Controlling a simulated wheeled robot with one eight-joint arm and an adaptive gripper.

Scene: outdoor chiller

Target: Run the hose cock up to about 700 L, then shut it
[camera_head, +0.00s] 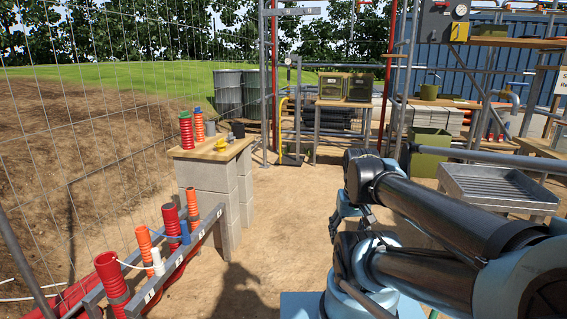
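I cannot pick out the hose cock or a litre reading for certain. A small round gauge (288,61) sits on a post at the back, too small to read. A yellow bent pipe (281,118) stands below it, near the ground. A larger dial (461,10) is on a grey box at the top right, also unreadable. My arm fills the right foreground, its dark links folded at a joint in the middle of the view.
A low rack (150,288) with red and orange hoses lies at front left. A metal tray table (497,186) stands right. Sandy ground (285,205) between is clear.

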